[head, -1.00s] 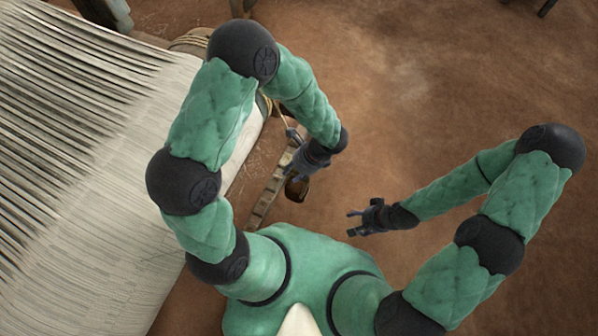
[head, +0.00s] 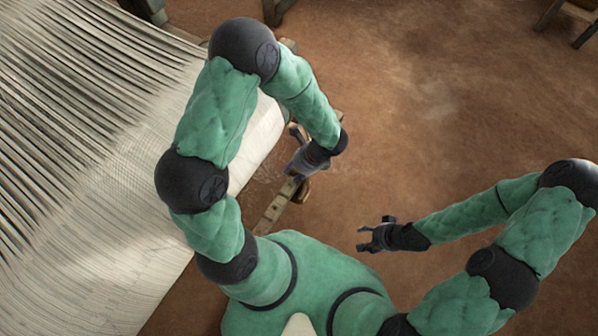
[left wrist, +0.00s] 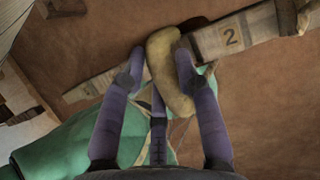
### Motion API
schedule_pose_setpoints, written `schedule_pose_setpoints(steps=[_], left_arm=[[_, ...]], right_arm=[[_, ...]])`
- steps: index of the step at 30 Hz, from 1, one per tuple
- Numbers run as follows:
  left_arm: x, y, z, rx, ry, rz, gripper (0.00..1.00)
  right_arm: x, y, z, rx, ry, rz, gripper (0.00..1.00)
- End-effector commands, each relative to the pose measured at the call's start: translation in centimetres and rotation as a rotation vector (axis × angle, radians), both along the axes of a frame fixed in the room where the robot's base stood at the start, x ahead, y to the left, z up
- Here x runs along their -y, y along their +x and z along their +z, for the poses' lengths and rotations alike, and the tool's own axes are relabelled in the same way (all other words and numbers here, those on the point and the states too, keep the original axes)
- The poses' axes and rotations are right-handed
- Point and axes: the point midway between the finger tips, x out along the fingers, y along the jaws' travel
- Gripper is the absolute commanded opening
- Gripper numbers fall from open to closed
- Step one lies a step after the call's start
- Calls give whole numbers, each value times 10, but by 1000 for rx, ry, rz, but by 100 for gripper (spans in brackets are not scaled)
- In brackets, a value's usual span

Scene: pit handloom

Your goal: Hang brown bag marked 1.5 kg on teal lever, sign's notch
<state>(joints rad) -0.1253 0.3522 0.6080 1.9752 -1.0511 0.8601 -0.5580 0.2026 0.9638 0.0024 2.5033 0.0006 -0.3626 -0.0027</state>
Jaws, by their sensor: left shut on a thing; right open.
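My left gripper (head: 297,150) is over a notched wooden bar (head: 268,212) beside the loom. In the left wrist view its fingers (left wrist: 160,68) are shut on a tan-brown bag (left wrist: 168,75); no weight mark shows on it. The bag overlaps the bar (left wrist: 105,82) in that view; I cannot tell whether they touch. A pale plate marked 2 (left wrist: 231,40) is on the bar, right of the bag. The bar looks grey-brown here; teal on it is not clear. My right gripper (head: 368,237) is open and empty over bare floor.
The loom's white threads and cloth (head: 110,190) fill the left side, close to my left arm. Bare earth floor (head: 430,110) lies open to the right.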

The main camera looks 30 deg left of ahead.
Motion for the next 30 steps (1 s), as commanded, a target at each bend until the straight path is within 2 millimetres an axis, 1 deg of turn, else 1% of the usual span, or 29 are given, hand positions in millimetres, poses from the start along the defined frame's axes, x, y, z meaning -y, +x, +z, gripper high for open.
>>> schedule_pose_setpoints(steps=[3, 9, 15, 30], left_arm=[[-7, 2, 0, 3, 2, 1, 0], [-6, 2, -12, 3, 2, -1, 0], [-6, 2, -19, 4, 2, 0, 0], [-6, 2, -22, 4, 2, 0, 0]], right_arm=[[0, 0, -1, 0, 0, 0, 60], [0, 0, -12, 0, 0, 0, 60], [0, 0, -17, 0, 0, 0, 60], [0, 0, -19, 0, 0, 0, 60]])
